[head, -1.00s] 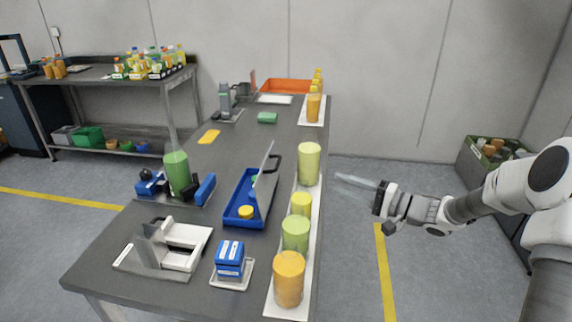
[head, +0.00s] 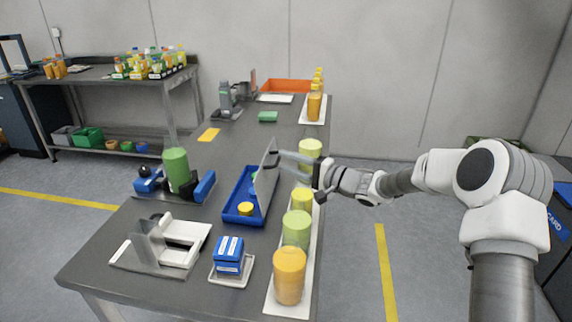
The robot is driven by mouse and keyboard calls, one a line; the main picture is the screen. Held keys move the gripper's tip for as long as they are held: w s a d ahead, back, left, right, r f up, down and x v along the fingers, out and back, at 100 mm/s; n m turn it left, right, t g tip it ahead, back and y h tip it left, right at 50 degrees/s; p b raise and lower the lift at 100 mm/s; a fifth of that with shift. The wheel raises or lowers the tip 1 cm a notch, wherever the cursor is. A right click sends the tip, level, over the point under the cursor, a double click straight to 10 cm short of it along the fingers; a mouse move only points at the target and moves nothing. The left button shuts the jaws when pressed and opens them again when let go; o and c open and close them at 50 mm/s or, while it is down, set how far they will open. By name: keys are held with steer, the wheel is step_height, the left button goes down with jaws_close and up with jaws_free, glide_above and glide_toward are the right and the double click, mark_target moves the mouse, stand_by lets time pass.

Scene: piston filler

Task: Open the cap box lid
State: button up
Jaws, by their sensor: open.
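The cap box (head: 228,214) is a blue tray on the table, with a yellow cap (head: 245,208) and a bit of green showing inside. Its grey lid (head: 267,180) stands steeply upright along the box's right side, raised off the box. My gripper (head: 282,160) reaches in from the right, with its pale fingers at the upper part of the lid. The fingers are open. The lid's handle is hidden behind them, and I cannot tell whether they touch the lid.
A row of yellow, green and orange jars (head: 297,230) stands on a white strip right of the box, below my gripper. A green bottle (head: 176,170) stands to the left. A blue carton (head: 229,252) and a grey-white fixture (head: 165,243) are in front.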

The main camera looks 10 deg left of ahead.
steer(key=shift+w+a, duration=0.15)
steer(key=shift+a, duration=0.25)
steer(key=shift+c, duration=0.3)
jaws_close()
stand_by(0.9)
